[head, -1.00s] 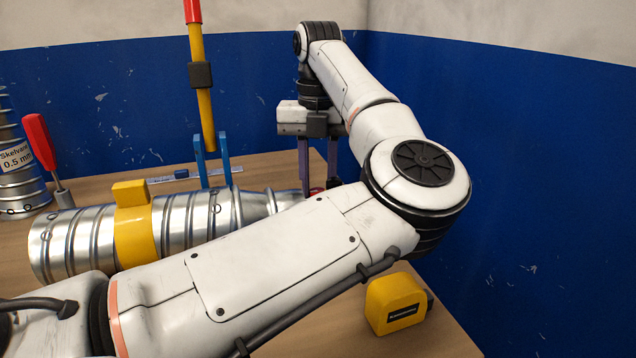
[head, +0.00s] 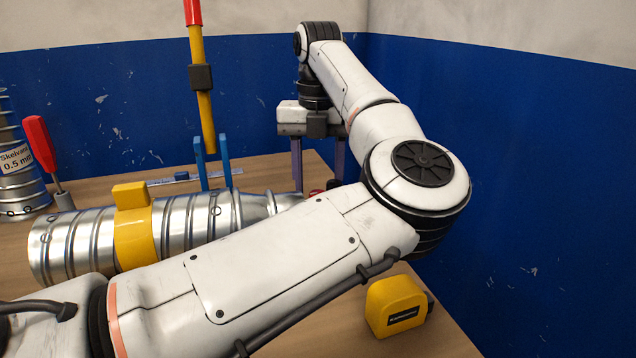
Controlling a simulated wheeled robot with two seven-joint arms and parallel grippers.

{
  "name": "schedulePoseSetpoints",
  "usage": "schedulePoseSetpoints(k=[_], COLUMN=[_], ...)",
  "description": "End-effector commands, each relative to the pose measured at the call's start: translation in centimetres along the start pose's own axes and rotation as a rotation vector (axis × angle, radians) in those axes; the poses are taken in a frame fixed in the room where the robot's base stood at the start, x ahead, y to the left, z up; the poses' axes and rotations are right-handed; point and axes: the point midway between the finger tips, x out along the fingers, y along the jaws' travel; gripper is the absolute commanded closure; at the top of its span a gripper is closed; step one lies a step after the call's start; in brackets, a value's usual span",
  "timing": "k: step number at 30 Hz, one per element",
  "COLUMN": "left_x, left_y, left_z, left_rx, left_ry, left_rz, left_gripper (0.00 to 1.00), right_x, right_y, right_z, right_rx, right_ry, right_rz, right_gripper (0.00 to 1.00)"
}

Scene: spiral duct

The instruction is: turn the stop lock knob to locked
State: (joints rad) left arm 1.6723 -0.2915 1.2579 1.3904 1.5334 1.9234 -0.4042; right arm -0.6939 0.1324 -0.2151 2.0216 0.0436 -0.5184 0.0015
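My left arm comes in from the lower left and bends back over the table. Its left gripper (head: 318,178) points down past the narrow right end of the spiral duct (head: 185,222). Its two purplish fingers stand well apart, with nothing seen held between them. A small red part (head: 315,192) and a dark piece show low between the fingertips, mostly hidden by my forearm. I cannot tell whether the red part is the stop lock knob, or how it is turned. The fingertips are partly hidden too. My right gripper is not in view.
A yellow strap (head: 133,235) rings the duct. A red-handled tool (head: 42,148) and an upright metal duct piece (head: 18,170) stand left. A yellow pole (head: 206,120) hangs down near two blue prongs (head: 224,160). A yellow tape measure (head: 393,305) lies front right.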

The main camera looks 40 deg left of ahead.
Motion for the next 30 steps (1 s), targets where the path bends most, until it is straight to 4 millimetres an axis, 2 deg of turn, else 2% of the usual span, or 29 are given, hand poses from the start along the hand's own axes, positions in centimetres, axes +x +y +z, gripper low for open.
schedulePoseSetpoints(k=[15,21,30], left_x=[-9.1,-10.2,-10.1], left_y=[0.0,0.1,0.1], left_z=[0.1,0.1,0.1], left_rx=[0.001,-0.001,-0.001], left_ry=[-0.005,-0.003,-0.003], left_rz=[-0.002,0.000,0.000], left_gripper=[0.55,0.55,0.55], right_x=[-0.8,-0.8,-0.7], right_y=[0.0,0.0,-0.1], right_z=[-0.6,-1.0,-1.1], right_rx=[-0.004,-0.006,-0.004], right_ry=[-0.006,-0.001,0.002], right_rz=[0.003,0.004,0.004], right_gripper=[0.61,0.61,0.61])
